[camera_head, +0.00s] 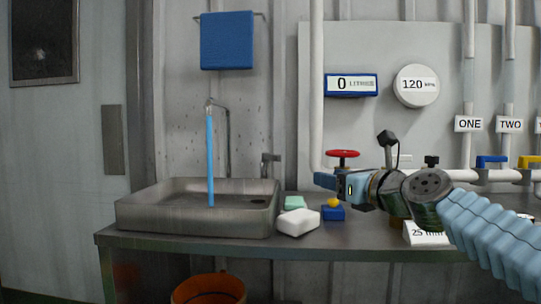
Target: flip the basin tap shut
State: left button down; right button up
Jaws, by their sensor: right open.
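The metal basin (135,215) stands on the left part of the counter. A blue stream of water (211,160) falls into it from a thin, curved spout (225,112) on the wall. A small grey tap lever (269,160) sits behind the basin's right rear corner. My right gripper (322,181) comes in from the right and points left, open, to the right of the lever and apart from it. Its fingers are small in the view and little shows between them. My left gripper is out of view.
A white block (298,222), a green block (294,202) and a blue box with a yellow top (333,213) lie right of the basin. A red valve wheel (342,154) is just above my right gripper. An orange bucket (208,290) stands below the counter (150,240).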

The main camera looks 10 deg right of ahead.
aim_at(265, 158)
jog(key=i, duration=0.95)
